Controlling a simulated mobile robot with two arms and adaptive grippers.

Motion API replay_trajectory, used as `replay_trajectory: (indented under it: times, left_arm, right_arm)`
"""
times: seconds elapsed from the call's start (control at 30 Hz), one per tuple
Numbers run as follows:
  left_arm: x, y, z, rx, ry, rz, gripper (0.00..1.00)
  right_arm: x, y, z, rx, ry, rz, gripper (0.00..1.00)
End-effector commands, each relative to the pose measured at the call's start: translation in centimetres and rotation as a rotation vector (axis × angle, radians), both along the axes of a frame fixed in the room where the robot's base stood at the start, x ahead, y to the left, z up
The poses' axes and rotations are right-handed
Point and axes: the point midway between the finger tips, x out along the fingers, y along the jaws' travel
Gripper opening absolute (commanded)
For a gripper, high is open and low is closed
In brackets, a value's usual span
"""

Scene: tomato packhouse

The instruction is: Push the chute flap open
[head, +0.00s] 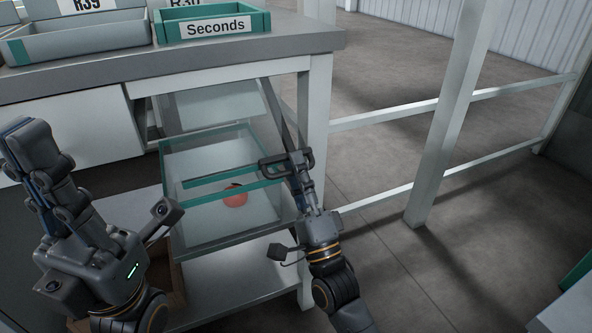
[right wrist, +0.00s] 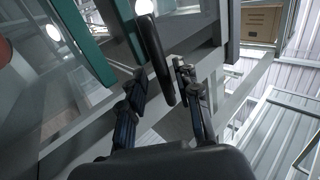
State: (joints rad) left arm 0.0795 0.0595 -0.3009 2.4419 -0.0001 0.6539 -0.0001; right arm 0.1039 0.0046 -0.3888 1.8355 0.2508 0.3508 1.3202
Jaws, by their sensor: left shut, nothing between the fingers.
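The chute flap (head: 190,165) appears to be a clear panel with teal edges below the bench, with a dark loop handle (head: 268,168) at its right side. A red tomato (head: 236,195) shows through the clear panels. My right gripper (head: 301,165) is at the handle. In the right wrist view its fingers (right wrist: 163,82) are apart, with the dark handle bar (right wrist: 154,50) running between them; I cannot tell whether they touch it. My left gripper (head: 32,150) is shut and empty, pointing up at the left, apart from the flap.
On the bench (head: 290,45) stand a green-rimmed "Seconds" crate (head: 175,30) and a grey crate (head: 85,42). A bench leg (head: 316,120) stands just beside the right gripper. White rails (head: 385,115) and a post (head: 450,120) are at the right. The floor beyond is clear.

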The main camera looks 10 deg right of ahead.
Motion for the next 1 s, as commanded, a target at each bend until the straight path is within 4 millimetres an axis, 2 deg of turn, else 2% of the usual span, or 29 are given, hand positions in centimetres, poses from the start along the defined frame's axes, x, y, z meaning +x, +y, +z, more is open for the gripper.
replay_trajectory:
  times: [0.27, 0.7, 1.0]
  left_arm:
    - [0.1, 0.0, 0.0, -0.002, 0.001, 0.001, 0.0]
    - [0.0, 0.0, 0.0, -0.001, 0.0, 0.001, 0.0]
    - [0.0, 0.0, 0.0, 0.0, 0.0, 0.001, 0.0]
  right_arm:
    - [-0.8, -0.2, -0.9, -0.003, 0.005, 0.002, 0.32]
    - [-7.1, -2.2, -6.5, -0.001, 0.005, 0.001, 0.32]
    - [-8.7, -2.8, -7.8, 0.0, 0.001, 0.0, 0.32]
